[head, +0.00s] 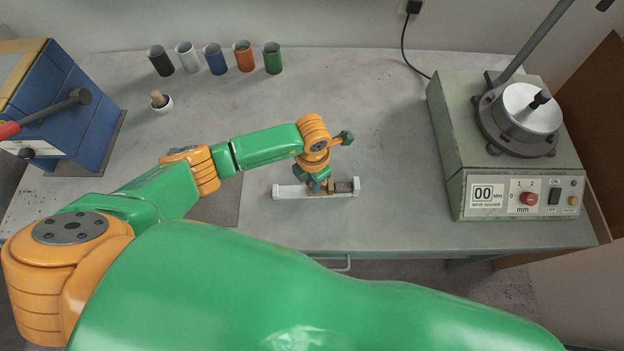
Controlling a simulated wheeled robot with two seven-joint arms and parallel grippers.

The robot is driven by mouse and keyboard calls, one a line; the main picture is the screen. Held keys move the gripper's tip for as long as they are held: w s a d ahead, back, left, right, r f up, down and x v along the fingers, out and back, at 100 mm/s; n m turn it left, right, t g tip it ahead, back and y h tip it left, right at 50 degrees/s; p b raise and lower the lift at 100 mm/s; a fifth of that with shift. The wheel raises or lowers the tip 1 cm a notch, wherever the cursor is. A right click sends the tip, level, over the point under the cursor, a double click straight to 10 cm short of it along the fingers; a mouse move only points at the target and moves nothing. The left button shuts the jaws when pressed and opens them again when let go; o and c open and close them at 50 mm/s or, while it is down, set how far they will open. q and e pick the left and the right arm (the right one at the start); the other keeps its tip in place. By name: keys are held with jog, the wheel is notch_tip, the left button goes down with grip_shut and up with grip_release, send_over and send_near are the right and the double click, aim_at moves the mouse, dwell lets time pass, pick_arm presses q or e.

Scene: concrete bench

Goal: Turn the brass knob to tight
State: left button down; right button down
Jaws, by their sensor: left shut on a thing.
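A small pale fixture (290,191) with raised ends lies on the bench near its front edge, at the middle of the head view. A brownish, brass-coloured part (343,187) shows on its right half. My left gripper (317,188) points down onto the fixture's middle and is shut on the brass knob there. The gripper and wrist hide most of the knob, so its turn position cannot be read. My right gripper is not in view.
Several coloured cups (215,60) stand at the back. A small white pot (162,106) holds a pestle. The bench between is clear.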

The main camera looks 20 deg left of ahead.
pick_arm(q)
jog(key=shift+w+f+m+b, duration=0.1)
jog(key=shift+f+m+b, duration=0.05)
jog(key=shift+m+b, duration=0.5)
jog(key=shift+m, duration=0.15)
jog(key=c, duration=0.8)
grip_release()
jog(key=shift+o, duration=0.2)
notch_tip(320, 180, up, 7)
jog(key=shift+r+b, duration=0.2)
jog(key=shift+b, duration=0.2)
